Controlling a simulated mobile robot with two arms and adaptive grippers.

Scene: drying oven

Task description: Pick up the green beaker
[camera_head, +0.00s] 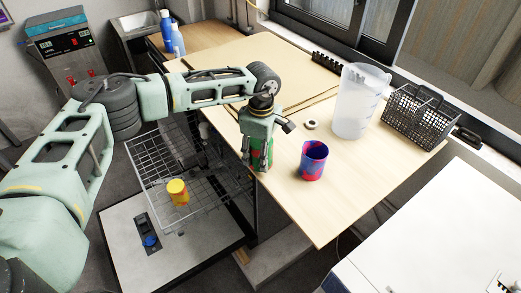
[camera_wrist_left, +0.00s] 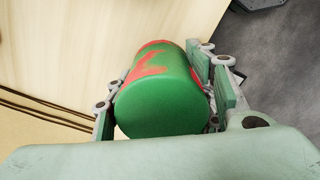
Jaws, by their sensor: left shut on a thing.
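The green beaker (camera_wrist_left: 160,95), with red patches, lies between the finger pads of my left gripper (camera_wrist_left: 165,95) in the left wrist view. In the head view my left gripper (camera_head: 258,155) points down at the table's near edge and is shut on the green beaker (camera_head: 259,163), which is partly hidden by the fingers. I cannot tell whether the beaker touches the table. My right gripper is not in view.
A blue and red beaker (camera_head: 312,160) stands just right of the gripper on the table (camera_head: 345,190). A clear jug (camera_head: 359,100) and a black basket (camera_head: 422,118) stand behind. A yellow beaker (camera_head: 178,192) sits on the wire rack (camera_head: 160,165) of the open oven.

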